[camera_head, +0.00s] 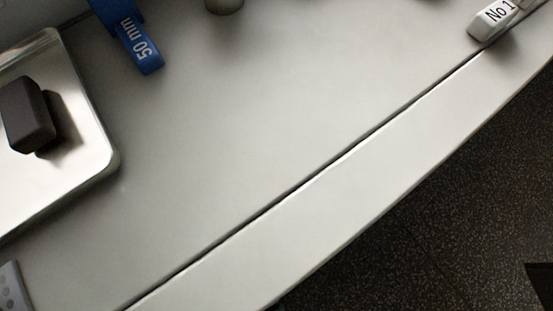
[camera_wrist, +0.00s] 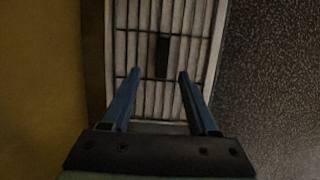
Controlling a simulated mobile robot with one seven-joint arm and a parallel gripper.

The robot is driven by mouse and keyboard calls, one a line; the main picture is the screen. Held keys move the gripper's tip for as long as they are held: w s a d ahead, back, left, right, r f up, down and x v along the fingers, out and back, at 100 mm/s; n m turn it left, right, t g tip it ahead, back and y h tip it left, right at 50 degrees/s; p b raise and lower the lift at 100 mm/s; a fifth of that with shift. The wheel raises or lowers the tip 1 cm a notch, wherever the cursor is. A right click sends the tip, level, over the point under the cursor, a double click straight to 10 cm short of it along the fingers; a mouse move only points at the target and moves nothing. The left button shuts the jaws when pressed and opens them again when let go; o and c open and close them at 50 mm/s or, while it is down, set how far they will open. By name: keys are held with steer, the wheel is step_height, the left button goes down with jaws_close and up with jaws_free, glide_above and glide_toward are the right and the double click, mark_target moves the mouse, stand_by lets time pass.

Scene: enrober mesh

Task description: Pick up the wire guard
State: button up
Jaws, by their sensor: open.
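My gripper (camera_wrist: 158,75) shows in the wrist view with its two blue fingers apart and nothing between their tips. Beyond the fingers is a framed panel of pale slats (camera_wrist: 143,45) crossed by thin dark lines. A small dark upright piece (camera_wrist: 162,56) is at the panel's middle, just past the fingertips. I cannot tell whether this panel or the dark piece is the wire guard, nor whether the fingers touch it. No wire guard can be made out in the head view, and my gripper is not in that view.
The head view shows a pale worktop (camera_head: 240,130), mostly clear, with a shiny tray (camera_head: 75,150) holding a dark brown block (camera_head: 27,115). A blue "50 mm" tag (camera_head: 140,45) and a pale "No 1" tag (camera_head: 490,20) lie near the top. Speckled floor (camera_head: 430,230) is beyond the edge.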

steer(key=shift+d+b+x, duration=0.15)
steer(key=shift+b+x, duration=0.9)
steer(key=shift+x, duration=0.4)
steer(key=shift+d+b+x, duration=0.15)
steer(key=shift+b+x, duration=0.9)
steer(key=shift+x, duration=0.45)
steer(key=shift+r, duration=0.15)
jaws_close()
